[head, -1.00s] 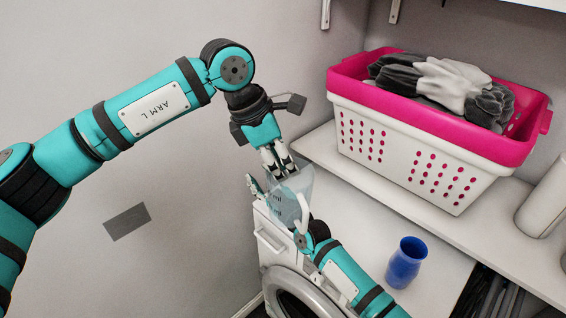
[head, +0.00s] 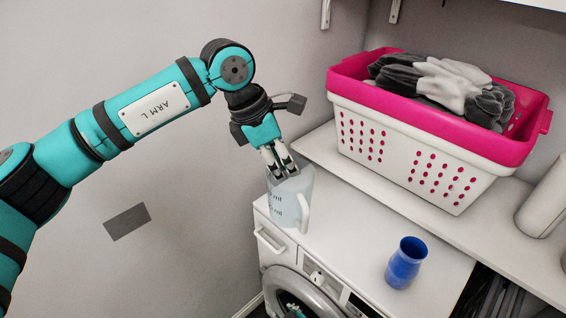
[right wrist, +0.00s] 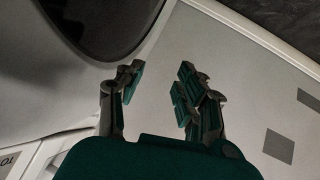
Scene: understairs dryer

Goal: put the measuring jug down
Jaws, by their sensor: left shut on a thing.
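The measuring jug (head: 291,204) is clear pale blue with dark markings and a white handle on its right. It is upright at the left end of the white machine's top (head: 345,234). I cannot tell whether its base touches that top. My left gripper (head: 281,172) points down from above and is shut on the jug at its upper rim. My right gripper (right wrist: 160,82) is open and empty in the right wrist view, low in front of the machine.
A blue cup (head: 406,263) stands on the machine top to the right of the jug. A white and pink laundry basket (head: 415,165) with grey and white cloth sits on the shelf behind. A white cylinder (head: 546,203) stands at far right. The top between jug and cup is clear.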

